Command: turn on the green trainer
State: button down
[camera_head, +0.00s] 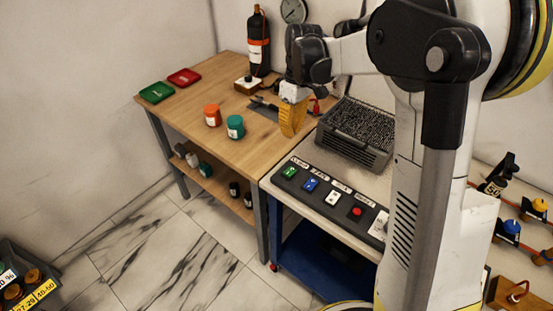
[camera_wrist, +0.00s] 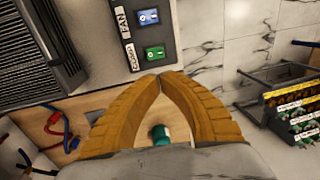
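The control panel (camera_head: 325,196) lies on the right-hand cart, with green, blue, white and red controls in a row. The green switch (camera_head: 289,172) is at its far left end. It also shows in the wrist view (camera_wrist: 154,52), just beyond my fingertips, beside a label that I cannot read surely. My gripper (camera_head: 291,134) has yellow-brown fingers and hangs above the bench, left of and behind the panel. In the wrist view my gripper (camera_wrist: 161,75) has its tips together with nothing between them. It appears apart from the switch. The switch's on or off state is unclear.
A black ribbed unit (camera_head: 357,133) stands behind the panel. Orange (camera_head: 212,115) and teal (camera_head: 235,127) jars stand on the wooden bench (camera_head: 185,120). Red and green trays and a dark bottle (camera_head: 258,42) are farther back. Floor is clear in front of the bench.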

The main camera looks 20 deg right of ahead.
aim_at(287, 171)
jog(key=shift+s+d, duration=0.15)
jog(key=shift+d, duration=0.05)
jog(key=f+b, duration=0.2)
jog(key=f, duration=0.2)
jog(key=a+f+b, duration=0.1)
jog(key=f+b, duration=0.1)
jog(key=f, duration=0.3)
jog(key=s+f+b, duration=0.1)
jog(key=f, duration=0.4)
jog(key=shift+a+b, duration=0.2)
jog(key=shift+b, duration=0.2)
